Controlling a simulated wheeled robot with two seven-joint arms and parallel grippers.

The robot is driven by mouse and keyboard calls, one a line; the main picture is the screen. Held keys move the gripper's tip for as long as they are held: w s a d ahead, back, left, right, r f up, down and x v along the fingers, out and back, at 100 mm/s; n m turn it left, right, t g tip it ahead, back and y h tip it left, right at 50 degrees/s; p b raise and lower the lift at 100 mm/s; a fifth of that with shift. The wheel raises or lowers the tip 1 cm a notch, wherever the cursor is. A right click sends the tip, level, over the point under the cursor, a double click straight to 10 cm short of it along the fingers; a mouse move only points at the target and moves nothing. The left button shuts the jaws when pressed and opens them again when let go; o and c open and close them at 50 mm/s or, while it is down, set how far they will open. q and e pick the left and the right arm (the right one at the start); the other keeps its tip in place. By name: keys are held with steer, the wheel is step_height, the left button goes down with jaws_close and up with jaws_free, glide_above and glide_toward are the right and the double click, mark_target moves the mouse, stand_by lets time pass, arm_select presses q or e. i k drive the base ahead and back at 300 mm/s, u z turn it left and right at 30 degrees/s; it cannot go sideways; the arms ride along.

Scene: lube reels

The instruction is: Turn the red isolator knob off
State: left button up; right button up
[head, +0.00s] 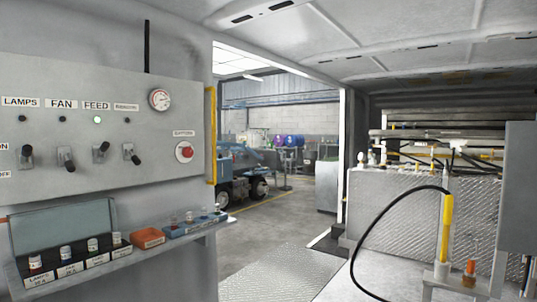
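A round red knob (184,152) sits on a pale mount at the right end of the grey control panel (100,180) on the left wall. A small label (184,133) above it is too small to read surely. Which way the knob is turned cannot be told. Neither of my grippers is in view, and nothing covers the knob.
The panel has several lever switches, a gauge (160,99) and a lit green lamp (97,119) under FEED. A shelf (130,258) below holds labelled fuses and small trays. An open doorway shows a blue vehicle (238,172). The floor (275,275) ahead is clear.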

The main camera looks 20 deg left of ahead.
mark_target(187, 152)
steer(key=u, duration=0.75)
steer(key=k, duration=0.1)
steer(key=z, duration=0.95)
steer(key=i, duration=1.95)
steer(key=u, duration=1.95)
steer(key=i, duration=1)
steer(key=u, duration=1)
